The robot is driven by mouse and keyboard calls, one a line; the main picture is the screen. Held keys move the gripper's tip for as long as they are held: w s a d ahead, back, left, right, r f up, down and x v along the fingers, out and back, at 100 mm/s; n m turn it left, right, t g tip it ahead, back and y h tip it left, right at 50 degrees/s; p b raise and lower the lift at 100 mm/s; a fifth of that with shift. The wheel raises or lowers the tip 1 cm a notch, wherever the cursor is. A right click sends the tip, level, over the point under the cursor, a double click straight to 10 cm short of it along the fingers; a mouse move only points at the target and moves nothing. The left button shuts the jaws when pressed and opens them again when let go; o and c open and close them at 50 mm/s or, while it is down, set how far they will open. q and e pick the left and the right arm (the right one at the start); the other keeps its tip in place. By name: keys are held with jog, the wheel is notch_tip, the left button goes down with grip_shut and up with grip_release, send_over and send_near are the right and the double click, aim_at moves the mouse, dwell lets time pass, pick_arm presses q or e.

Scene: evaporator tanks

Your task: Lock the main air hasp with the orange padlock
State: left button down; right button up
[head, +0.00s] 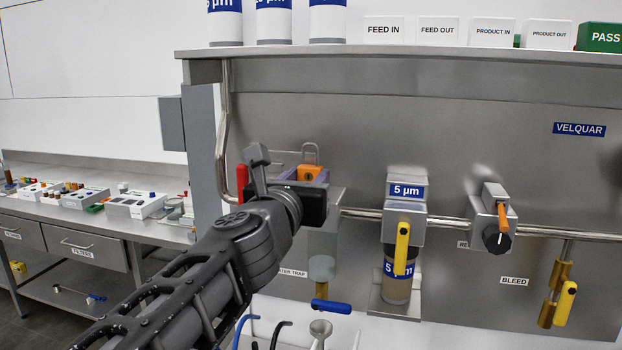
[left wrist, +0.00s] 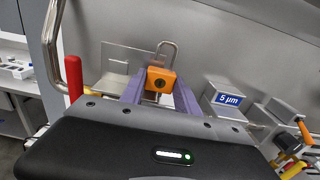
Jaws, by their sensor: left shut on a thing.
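My left gripper (head: 308,178) is shut on the orange padlock (head: 310,172), in front of the steel panel. In the left wrist view the padlock (left wrist: 160,80) sits between the two purple-grey fingers (left wrist: 186,97), with its keyhole facing the camera. Its silver shackle (left wrist: 168,50) points up; I cannot tell whether it is closed. A grey metal plate (left wrist: 117,63) stands behind and left of the padlock, beside a red handle (left wrist: 74,78) that also shows in the head view (head: 242,183). I cannot clearly make out the main air hasp. My right gripper is not in view.
A pipe (head: 365,214) runs across the panel. A shelf edge (head: 400,51) juts out above. A blue handle (head: 331,306) lies below.

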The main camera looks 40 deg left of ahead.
pick_arm(q)
jog(key=shift+a+f+b, duration=0.2)
jog(key=shift+f+b, duration=0.1)
jog(key=shift+f, duration=0.15)
jog(key=shift+s, duration=0.1)
jog(key=shift+a, duration=0.15)
jog(key=a, duration=0.1)
jog(key=s+a, duration=0.1)
jog(key=a, duration=0.1)
jog(key=a+p, duration=0.1)
jog(key=shift+s+a, duration=0.35)
dwell(1.0)
jog(key=shift+f, duration=0.2)
dwell(0.5)
jog(key=c, duration=0.8)
grip_release()
